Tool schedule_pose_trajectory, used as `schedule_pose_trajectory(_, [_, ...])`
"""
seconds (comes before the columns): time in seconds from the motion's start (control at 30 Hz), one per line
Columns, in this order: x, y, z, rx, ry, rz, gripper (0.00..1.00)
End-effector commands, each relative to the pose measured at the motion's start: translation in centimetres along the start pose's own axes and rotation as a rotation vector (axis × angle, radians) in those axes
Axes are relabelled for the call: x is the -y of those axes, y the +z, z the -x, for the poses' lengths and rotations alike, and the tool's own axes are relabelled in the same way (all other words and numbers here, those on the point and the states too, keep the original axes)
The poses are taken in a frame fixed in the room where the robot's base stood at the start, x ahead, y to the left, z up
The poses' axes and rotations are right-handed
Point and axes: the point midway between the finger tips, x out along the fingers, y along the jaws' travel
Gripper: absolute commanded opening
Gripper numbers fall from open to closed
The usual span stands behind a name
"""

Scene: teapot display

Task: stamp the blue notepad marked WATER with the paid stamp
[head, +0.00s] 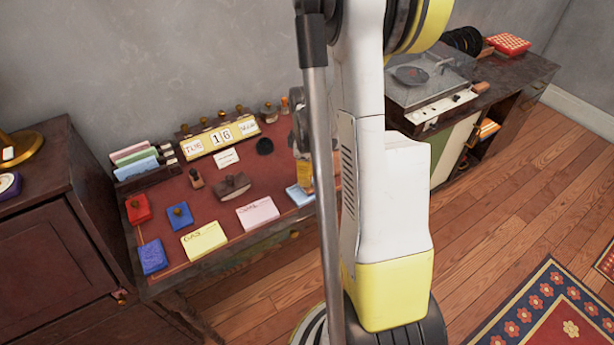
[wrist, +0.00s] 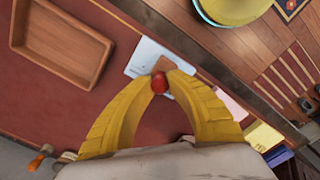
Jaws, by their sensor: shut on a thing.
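The light blue notepad (head: 299,194) lies near the front of the red desktop, partly hidden by my arm; its writing is not readable. It also shows in the wrist view (wrist: 143,53). My gripper (wrist: 160,90) is shut on a stamp with a red knob (wrist: 160,82) and a small wooden base (wrist: 165,64). The base overlaps the right part of the notepad; I cannot tell whether it touches the paper. The stamp's marking is hidden. In the head view a bit of my yellow gripper (head: 304,172) shows behind my arm.
A pink notepad (head: 257,213) and a yellow notepad marked GAS (head: 204,239) lie to the left. Ink pads, including a red one (head: 138,210), a brown blotter (head: 232,187) and a calendar (head: 220,136) are further left and back. An empty wooden tray (wrist: 60,42) is beside the blue notepad.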

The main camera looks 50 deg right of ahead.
Motion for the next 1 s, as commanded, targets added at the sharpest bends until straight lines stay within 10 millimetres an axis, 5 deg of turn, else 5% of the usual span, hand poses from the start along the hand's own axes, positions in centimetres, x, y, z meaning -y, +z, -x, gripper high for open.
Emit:
schedule_pose_trajectory(0.27, [0.0,0.0,0.4,0.0,0.0,0.0,0.0])
schedule_pose_trajectory(1.0, [0.0,0.0,6.8,0.0,0.0,0.0,0.0])
